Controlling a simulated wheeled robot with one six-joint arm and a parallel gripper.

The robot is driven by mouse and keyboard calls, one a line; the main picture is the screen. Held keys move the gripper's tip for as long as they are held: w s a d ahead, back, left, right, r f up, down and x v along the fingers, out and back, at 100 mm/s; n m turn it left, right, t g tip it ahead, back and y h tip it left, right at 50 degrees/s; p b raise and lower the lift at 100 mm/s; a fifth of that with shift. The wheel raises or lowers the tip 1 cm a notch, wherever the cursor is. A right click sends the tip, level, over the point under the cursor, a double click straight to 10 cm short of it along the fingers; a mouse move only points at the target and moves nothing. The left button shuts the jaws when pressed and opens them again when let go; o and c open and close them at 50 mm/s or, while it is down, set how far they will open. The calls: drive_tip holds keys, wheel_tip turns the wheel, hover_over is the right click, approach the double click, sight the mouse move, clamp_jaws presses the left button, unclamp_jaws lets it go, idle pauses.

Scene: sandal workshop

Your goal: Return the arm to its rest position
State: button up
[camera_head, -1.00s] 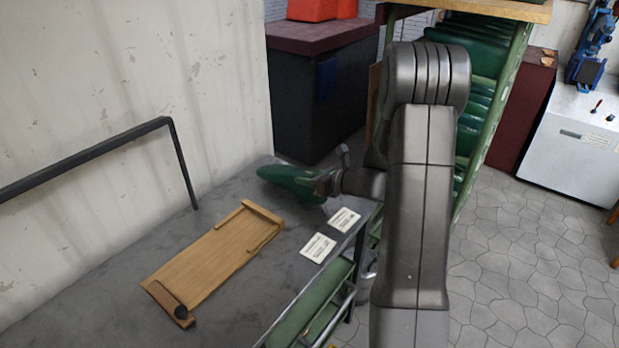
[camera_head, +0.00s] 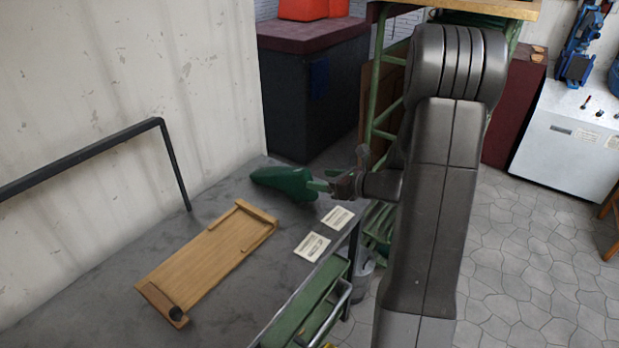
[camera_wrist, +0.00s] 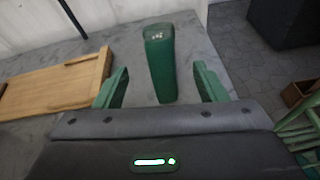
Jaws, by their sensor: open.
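My gripper (camera_head: 322,185) is open, low over the right part of the grey table (camera_head: 225,293). Its green fingers also show in the wrist view (camera_wrist: 161,70), spread apart with nothing pinched between them. A green, foot-shaped piece like a shoe last (camera_head: 283,182) lies on the table just left of the fingertips. In the wrist view the green piece (camera_wrist: 160,62) is straight ahead, with a visible gap to each finger. My arm reaches down the right of the head view and hides part of the green rack behind it.
A wooden board (camera_head: 212,258) with raised ends and two white cards (camera_head: 311,246) lie on the table. A black rail (camera_head: 85,155) runs along the wall. A green-framed rack (camera_head: 385,75) stands close behind my arm. Stone floor (camera_head: 530,250) is open at the right.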

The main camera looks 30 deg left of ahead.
sight(309, 177)
drive_tip(key=v, duration=0.5)
drive_tip(key=shift+d+r, duration=0.1)
drive_tip(key=shift+d, duration=0.2)
drive_tip(key=x, duration=1.4)
drive_tip(key=shift+s+r, duration=0.1)
drive_tip(key=shift+r, duration=0.1)
drive_tip(key=shift+d, duration=0.1)
